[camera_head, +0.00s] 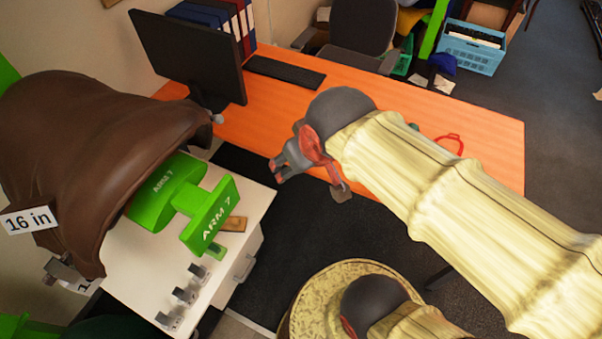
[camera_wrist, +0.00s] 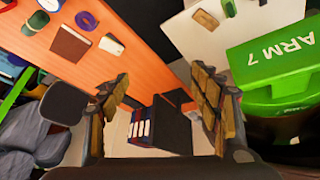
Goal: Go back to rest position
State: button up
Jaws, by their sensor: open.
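My gripper (camera_head: 287,163) is open and empty in the head view, in the air at the end of my arm, right of the green block and in front of the orange desk. In the wrist view my gripper (camera_wrist: 160,105) shows two fingers spread wide with nothing between them. A brown saddle (camera_head: 95,150) with a "16 in" tag sits at the left of the head view. A green block marked ARM 7 (camera_head: 210,215) stands beside it on a white cabinet (camera_head: 235,295). The block also shows at the right of the wrist view (camera_wrist: 270,60), apart from my fingers.
An orange desk (camera_head: 480,140) holds a monitor (camera_head: 190,55), a keyboard (camera_head: 285,72) and several binders (camera_head: 225,20). Small metal parts (camera_head: 183,295) stand on the cabinet's front. An office chair (camera_head: 360,30) and a blue crate (camera_head: 472,50) are behind. Dark floor is clear at the right.

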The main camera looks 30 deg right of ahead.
jog(key=shift+y, duration=0.5)
jog(key=s, duration=0.1)
jog(key=s+a, duration=0.2)
jog(key=shift+s+r, duration=0.25)
jog(key=shift+s, duration=0.1)
